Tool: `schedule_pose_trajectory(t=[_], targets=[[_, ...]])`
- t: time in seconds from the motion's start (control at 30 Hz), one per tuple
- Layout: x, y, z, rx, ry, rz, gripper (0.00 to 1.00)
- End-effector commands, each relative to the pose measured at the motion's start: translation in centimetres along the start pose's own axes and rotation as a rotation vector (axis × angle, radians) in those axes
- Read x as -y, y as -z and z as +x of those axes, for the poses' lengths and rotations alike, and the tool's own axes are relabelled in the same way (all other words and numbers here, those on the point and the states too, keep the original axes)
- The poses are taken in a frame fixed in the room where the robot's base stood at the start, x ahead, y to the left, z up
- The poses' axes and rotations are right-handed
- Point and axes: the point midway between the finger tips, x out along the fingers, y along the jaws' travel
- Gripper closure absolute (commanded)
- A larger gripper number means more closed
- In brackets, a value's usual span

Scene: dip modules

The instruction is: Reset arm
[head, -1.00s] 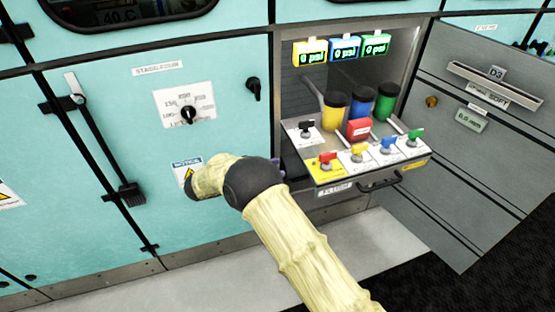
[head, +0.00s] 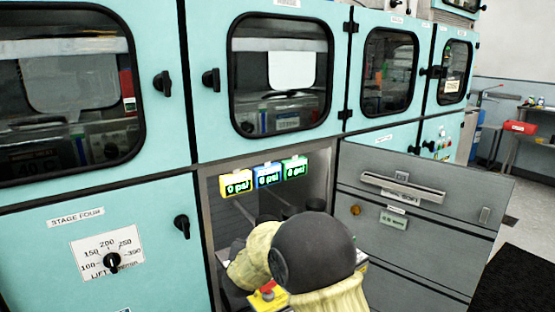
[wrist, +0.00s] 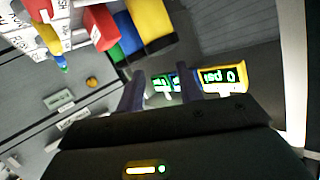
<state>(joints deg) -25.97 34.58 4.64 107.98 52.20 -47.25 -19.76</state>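My arm (head: 314,255), in a pale yellow sleeve with a dark round joint, reaches in front of the open bay in the head view. It hides my gripper and most of the pull-out tray there. In the wrist view my gripper (wrist: 160,84) shows two dark fingers spread apart with nothing held between them. Three pressure displays, yellow (head: 236,183), blue (head: 268,174) and green (head: 295,167), hang in the bay and read 0 psi. The yellow display also appears upside down in the wrist view (wrist: 223,77), beyond the fingers.
The tray's red block (wrist: 101,27) and yellow container (wrist: 150,20) sit at upper left of the wrist view. A red and yellow valve (head: 268,294) shows below my arm. The grey door (head: 415,215) stands open at right. A STAGE FOUR dial (head: 111,260) is at left.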

Motion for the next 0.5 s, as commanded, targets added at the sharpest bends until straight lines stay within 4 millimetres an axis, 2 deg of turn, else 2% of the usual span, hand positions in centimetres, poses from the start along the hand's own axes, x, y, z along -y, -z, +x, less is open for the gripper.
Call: schedule_pose_trajectory(t=[0.03, 0.1, 0.27, 0.5], targets=[[-1.6, 0.5, -0.6, 0.050, 0.027, -0.015, 0.64], [-3.5, 0.3, -1.7, 0.133, 0.067, -0.042, 0.64], [-8.7, -1.2, -5.6, 0.350, 0.116, -0.107, 0.64], [-17.8, -5.1, -14.5, 0.698, 0.090, -0.202, 0.64]])
